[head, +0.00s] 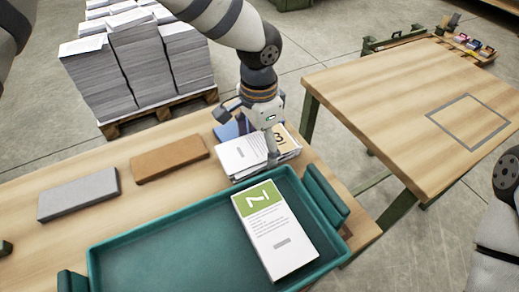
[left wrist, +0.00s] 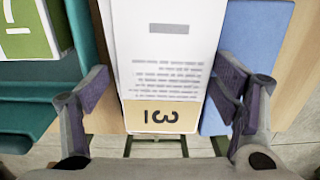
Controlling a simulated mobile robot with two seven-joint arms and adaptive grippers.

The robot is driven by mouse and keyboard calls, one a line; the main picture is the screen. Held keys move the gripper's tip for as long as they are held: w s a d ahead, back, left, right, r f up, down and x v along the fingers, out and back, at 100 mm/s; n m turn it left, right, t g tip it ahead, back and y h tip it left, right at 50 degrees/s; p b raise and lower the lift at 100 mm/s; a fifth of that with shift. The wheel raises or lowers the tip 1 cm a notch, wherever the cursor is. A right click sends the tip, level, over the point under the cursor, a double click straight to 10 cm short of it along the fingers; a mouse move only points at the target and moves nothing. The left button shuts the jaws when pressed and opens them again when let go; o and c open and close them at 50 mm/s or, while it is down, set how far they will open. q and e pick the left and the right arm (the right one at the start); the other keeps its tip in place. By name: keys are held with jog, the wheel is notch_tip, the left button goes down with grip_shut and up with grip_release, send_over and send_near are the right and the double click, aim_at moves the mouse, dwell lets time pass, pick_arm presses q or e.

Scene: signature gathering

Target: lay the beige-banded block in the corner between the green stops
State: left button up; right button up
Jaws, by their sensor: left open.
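The beige-banded block (left wrist: 165,65) is white with printed lines and a beige end marked with a 3. In the head view its beige end (head: 280,137) shows beside my gripper, at the tray's back edge. My left gripper (head: 258,148) is open over it; in the left wrist view its fingers (left wrist: 165,92) stand on either side of the block, with gaps. Part of the block is hidden by the gripper in the head view. A small dark green piece (head: 6,248) shows at the left edge; I cannot tell whether it is one of the green stops. My right gripper is out of view.
A teal tray (head: 150,240) holds a green-banded white block (head: 275,235). A blue block (head: 228,130) lies beside the beige-banded one. Grey (head: 78,194) and brown (head: 169,157) slabs lie on the bench. A second table (head: 410,90) with a dark square outline is mostly clear.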

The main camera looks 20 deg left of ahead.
pick_arm(q)
jog(key=c, duration=1.3)
